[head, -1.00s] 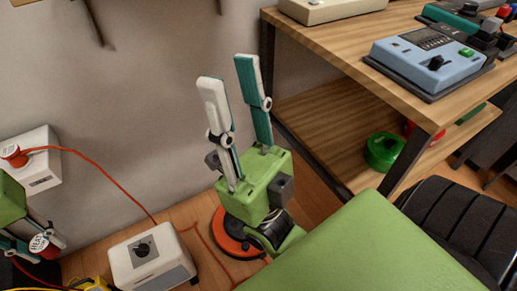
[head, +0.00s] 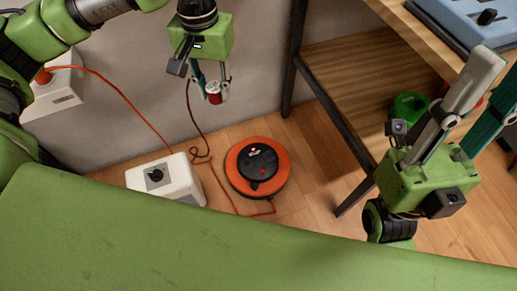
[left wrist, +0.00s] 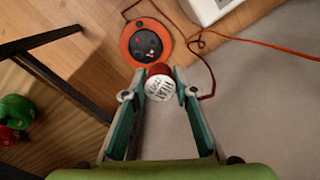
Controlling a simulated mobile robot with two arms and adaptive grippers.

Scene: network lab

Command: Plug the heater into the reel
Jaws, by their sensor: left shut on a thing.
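My left gripper (head: 213,88) is shut on a red plug (head: 213,97) with a white round label; the plug also shows in the left wrist view (left wrist: 159,84), label facing the camera. It is held in the air, apart from the reel. The orange reel (head: 237,179) with a black socket face lies flat on the floor, below and right of the plug; the left wrist view shows it too (left wrist: 129,52). A dark red cord (head: 190,112) hangs toward a white box with a black knob (head: 180,176), perhaps the heater. My right gripper (head: 495,75) is open and empty at right.
A white wall box (head: 60,98) at left has an orange plug and cord. A wooden bench with dark legs (head: 328,110) stands right of the reel, with a green spool (head: 408,106) on its lower shelf. Floor between reel and bench leg is clear.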

